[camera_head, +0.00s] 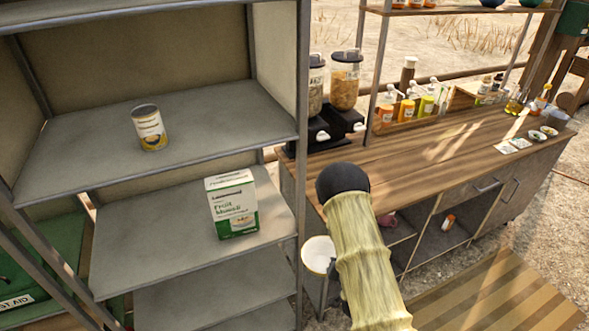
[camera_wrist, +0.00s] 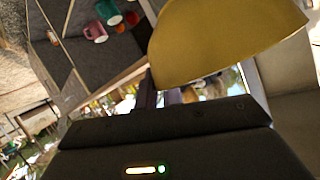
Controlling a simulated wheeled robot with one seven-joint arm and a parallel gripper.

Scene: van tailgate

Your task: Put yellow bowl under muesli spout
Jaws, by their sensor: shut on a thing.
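The yellow bowl (camera_wrist: 220,38) fills the upper right of the wrist view, tilted in the picture. My gripper (camera_wrist: 190,88) is shut on it at the bowl's near edge; the bowl hides part of the fingers. Two clear dispensers stand at the counter's back left. The left one (camera_head: 316,85) holds greyish-brown cereal, and the right one (camera_head: 346,82) holds orange flakes. Their light spouts (camera_head: 322,136) show low at the front. The labels are too small to read.
A grey shelf rack (camera_head: 110,262) stands left, with a can (camera_head: 149,128) and a Fruit Muesli box (camera_head: 232,205).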

